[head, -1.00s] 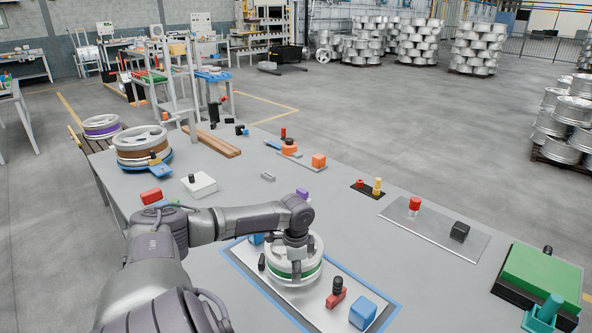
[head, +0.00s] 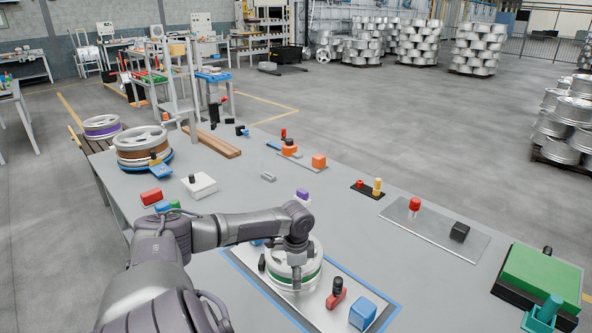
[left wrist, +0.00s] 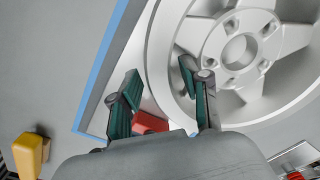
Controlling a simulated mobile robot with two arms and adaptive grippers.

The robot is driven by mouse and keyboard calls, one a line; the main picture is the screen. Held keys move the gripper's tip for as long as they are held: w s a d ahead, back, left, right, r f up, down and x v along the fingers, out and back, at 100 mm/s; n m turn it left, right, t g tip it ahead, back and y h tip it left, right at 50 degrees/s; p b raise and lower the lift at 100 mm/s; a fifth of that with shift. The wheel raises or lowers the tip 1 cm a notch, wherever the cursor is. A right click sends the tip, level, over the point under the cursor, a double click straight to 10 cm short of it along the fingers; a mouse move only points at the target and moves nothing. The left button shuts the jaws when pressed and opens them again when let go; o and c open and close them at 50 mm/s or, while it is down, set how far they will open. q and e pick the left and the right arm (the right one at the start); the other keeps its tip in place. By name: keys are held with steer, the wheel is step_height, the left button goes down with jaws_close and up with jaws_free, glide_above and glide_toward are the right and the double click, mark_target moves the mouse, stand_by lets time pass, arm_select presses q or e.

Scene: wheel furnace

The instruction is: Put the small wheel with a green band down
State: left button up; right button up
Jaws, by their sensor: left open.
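The small wheel with a green band (head: 308,277) is silver and lies flat on a white plate (head: 262,274) with a blue border, at the near middle of the table. My left gripper (head: 280,268) is at the wheel's left side, pointing down. In the left wrist view my left gripper (left wrist: 160,80) is open, one finger outside the rim and the other inside it. The wheel's spoked face (left wrist: 215,45) fills the upper right there. The wheel's underside is hidden. My right gripper is not in view.
A red block with a black knob (head: 336,299) and a blue block (head: 362,314) stand close to the wheel's right. A larger wheel with a brown band (head: 143,152) is at the far left. The table between the plate and the grey tray (head: 435,228) is clear.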

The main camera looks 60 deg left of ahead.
arm_select(q)
step_height(320, 180, up, 12)
steer(key=shift+b, duration=0.35)
stand_by(0.5)
